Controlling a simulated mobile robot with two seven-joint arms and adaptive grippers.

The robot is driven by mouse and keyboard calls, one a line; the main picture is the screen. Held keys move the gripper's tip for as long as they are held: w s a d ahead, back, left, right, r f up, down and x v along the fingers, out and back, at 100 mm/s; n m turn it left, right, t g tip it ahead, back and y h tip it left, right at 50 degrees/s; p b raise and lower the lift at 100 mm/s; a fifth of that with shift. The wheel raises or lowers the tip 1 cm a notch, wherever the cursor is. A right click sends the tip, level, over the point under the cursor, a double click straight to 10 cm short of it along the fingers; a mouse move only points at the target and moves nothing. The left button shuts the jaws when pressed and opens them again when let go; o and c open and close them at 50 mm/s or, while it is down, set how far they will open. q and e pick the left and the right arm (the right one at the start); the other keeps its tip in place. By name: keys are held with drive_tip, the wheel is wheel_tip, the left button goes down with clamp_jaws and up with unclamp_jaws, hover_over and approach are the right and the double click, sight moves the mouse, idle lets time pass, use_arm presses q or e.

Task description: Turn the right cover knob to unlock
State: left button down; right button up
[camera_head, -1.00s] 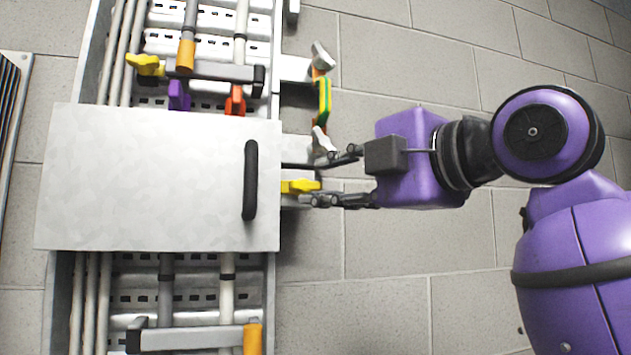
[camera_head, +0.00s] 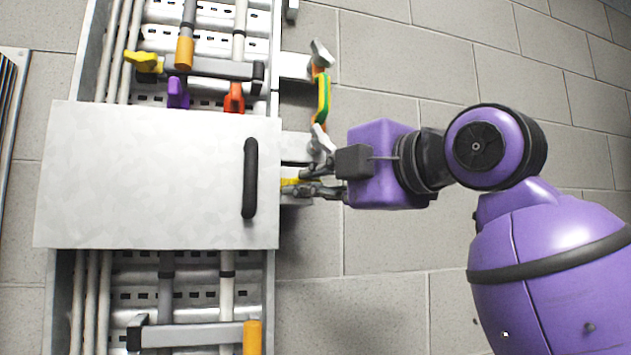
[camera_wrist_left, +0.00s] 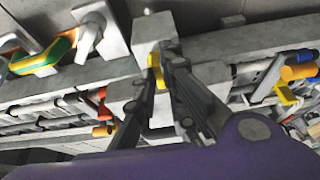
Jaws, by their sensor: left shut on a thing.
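The right cover knob (camera_head: 289,182) is a small yellow knob at the right edge of the flat light-grey cover (camera_head: 140,180). My left gripper (camera_head: 303,181) comes from the right side of the head view and is shut on the knob. Its fingers hide part of the knob. In the left wrist view the yellow knob (camera_wrist_left: 156,70) shows between the dark fingers. The cover has a black bar handle (camera_head: 250,178) near its right edge. My right gripper is not in view.
A grey lever (camera_head: 321,139) and a green-yellow cable (camera_head: 323,97) are just above my gripper. Purple (camera_head: 178,93), red (camera_head: 234,98) and yellow (camera_head: 143,62) parts sit above the cover. Bare block wall (camera_head: 385,290) lies to the right.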

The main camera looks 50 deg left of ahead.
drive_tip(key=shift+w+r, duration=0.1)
use_arm(q)
drive_tip(key=shift+s+r+n+p, duration=0.1)
drive_tip(key=shift+r+n+p, duration=0.15)
drive_tip(key=shift+n+p, duration=0.2)
drive_tip(key=n+h+p, duration=0.2)
drive_tip(key=n+p, duration=0.3)
drive_tip(key=shift+s+r+n+t+h, duration=0.25)
drive_tip(key=shift+r+t+h, duration=0.15)
drive_tip(key=n+t+h, duration=0.1)
drive_tip(key=n+t, duration=0.1)
drive_tip(key=n, duration=0.1)
drive_tip(key=n+t+h+p, duration=0.1)
drive_tip(key=n+h, duration=0.1)
drive_tip(key=n, duration=0.2)
drive_tip(key=shift+a+t, duration=0.2)
drive_tip(key=shift+t, duration=0.2)
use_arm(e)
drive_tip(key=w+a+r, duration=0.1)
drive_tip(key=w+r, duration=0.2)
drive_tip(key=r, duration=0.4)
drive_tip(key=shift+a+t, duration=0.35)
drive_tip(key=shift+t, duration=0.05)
use_arm(q)
drive_tip(key=shift+s, duration=0.1)
